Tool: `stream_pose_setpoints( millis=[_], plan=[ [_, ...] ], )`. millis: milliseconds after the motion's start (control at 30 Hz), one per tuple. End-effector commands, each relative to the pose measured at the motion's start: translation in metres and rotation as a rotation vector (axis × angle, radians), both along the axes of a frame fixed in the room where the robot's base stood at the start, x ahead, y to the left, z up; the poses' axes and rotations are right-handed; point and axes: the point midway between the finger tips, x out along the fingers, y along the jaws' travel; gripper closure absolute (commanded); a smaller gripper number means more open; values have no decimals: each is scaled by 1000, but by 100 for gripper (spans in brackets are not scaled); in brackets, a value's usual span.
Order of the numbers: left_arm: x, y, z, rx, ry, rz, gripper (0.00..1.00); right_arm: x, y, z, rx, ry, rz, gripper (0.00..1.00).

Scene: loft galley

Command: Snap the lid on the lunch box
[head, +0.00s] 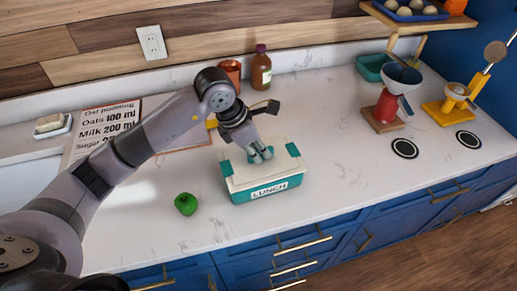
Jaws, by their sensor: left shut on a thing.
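The teal lunch box (292,182), with a white "LUNCH" label on its front, stands on the counter near the front edge. Its cream lid (240,179), with teal end clips, covers the top of the box. I cannot tell from this view whether the lid is pressed fully down. My left gripper (260,154) reaches down over the middle of the lid and is shut on it; the fingers hide the exact grip spot. My right gripper is not in view.
A green fruit or pepper (186,204) lies left of the box. A brown bottle (261,69) and a copper-coloured cup (231,72) stand behind. A recipe board (92,127) leans at back left. Dark round coasters (404,148) and a red-based stand (384,112) are at right. The counter between is clear.

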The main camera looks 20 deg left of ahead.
Motion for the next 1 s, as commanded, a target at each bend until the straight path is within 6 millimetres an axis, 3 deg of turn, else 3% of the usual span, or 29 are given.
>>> stream_pose_setpoints(
  millis=[1000],
  plan=[
    [0,0,-3,1,-1,0,100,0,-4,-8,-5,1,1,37]
  ],
)
